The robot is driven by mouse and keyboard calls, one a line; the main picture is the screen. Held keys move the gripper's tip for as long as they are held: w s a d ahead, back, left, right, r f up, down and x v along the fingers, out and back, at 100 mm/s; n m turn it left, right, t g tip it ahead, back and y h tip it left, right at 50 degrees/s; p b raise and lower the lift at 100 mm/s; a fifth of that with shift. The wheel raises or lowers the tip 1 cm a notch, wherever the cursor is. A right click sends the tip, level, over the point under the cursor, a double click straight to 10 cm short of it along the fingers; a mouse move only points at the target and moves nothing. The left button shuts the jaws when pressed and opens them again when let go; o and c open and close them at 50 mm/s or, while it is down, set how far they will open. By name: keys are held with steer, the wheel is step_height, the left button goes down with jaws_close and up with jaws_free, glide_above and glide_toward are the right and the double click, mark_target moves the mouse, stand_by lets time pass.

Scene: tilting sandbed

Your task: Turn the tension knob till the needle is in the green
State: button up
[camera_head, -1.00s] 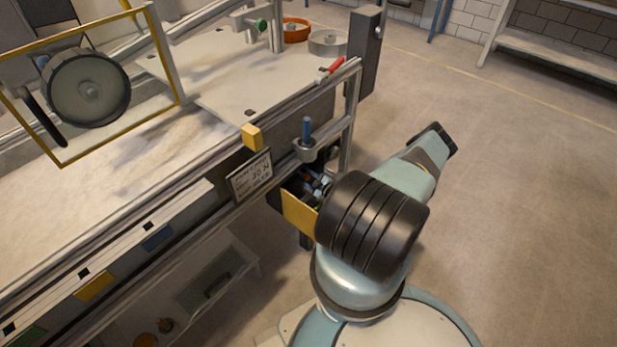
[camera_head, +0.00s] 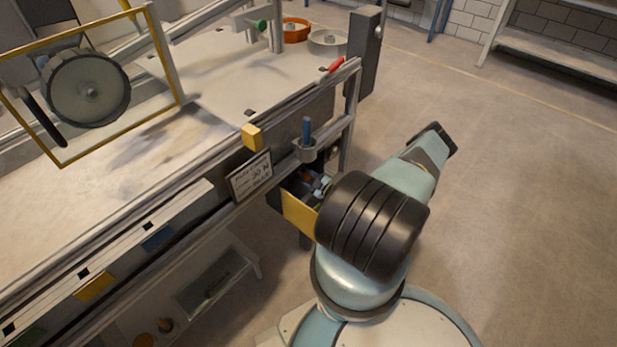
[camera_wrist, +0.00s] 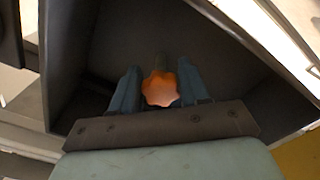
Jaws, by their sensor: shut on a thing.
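In the wrist view an orange lobed knob (camera_wrist: 160,89) sits on a shaft inside a dark recess. My gripper (camera_wrist: 158,86) has its two blue-grey fingers on either side of the knob and is shut on it. In the head view my gripper (camera_head: 318,184) is partly hidden behind my arm, inside a dark box with a yellow side. A gauge with a needle or a green zone is not seen in either view. A small sign (camera_head: 251,176) with writing, partly readable as "30 N", hangs on the bench rail beside the box.
The yellow side panel (camera_head: 299,215) of the box stands close to my wrist. A blue-topped post (camera_head: 307,131) and a yellow block (camera_head: 252,137) are on the rail above. Floor at right is clear.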

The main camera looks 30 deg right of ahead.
steer(key=shift+d, duration=0.25)
steer(key=o, duration=0.8)
steer(key=shift+o, duration=0.6)
steer(key=shift+a, duration=0.15)
steer(key=v, duration=1.3)
steer(key=shift+s, duration=0.35)
